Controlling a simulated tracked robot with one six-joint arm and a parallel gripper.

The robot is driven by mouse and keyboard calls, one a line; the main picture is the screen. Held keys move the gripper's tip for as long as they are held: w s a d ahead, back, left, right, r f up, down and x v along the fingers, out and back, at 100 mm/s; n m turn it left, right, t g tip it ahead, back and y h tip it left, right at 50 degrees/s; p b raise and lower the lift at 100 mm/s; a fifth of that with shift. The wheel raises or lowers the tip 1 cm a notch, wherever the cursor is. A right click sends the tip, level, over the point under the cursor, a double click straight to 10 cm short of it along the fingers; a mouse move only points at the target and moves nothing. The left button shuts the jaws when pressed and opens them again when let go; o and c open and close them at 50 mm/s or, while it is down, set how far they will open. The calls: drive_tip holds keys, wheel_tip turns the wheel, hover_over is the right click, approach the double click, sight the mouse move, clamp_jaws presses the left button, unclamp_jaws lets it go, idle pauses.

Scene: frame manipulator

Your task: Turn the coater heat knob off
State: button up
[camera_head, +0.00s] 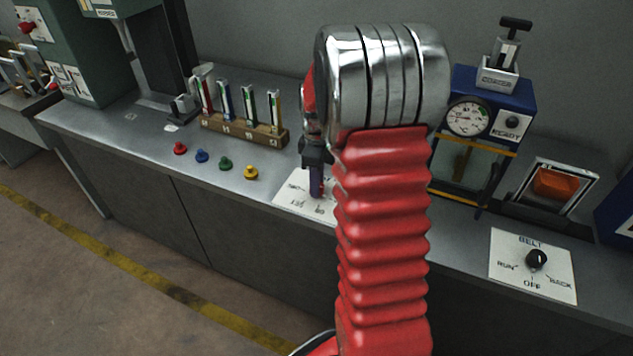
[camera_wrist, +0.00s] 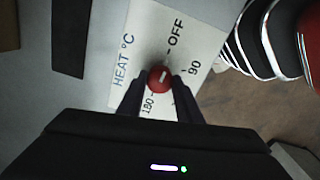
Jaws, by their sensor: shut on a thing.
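The red heat knob (camera_wrist: 159,79) sits on a white panel (camera_wrist: 203,30) marked HEAT °C, OFF, 90 and 180 in the wrist view. A short white mark shows on the knob's top; I cannot tell for sure which label it points at. My gripper (camera_wrist: 157,84) has a dark finger on each side of the knob and is shut on it. In the head view my gripper (camera_head: 317,188) reaches down to the white panel (camera_head: 290,201). My arm hides part of that panel, and the fingers largely hide the knob.
A blue gauge machine (camera_head: 520,97), an orange switch (camera_head: 556,183) and a BELT knob panel (camera_head: 510,265) are at the right.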

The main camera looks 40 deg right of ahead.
drive_tip(key=shift+n, duration=0.4)
drive_tip(key=o, duration=1)
drive_tip(key=shift+o, duration=0.2)
drive_tip(key=shift+r, duration=0.15)
wheel_tip(320, 180, up, 14)
drive_tip(key=shift+f, duration=0.25)
idle(0.3)
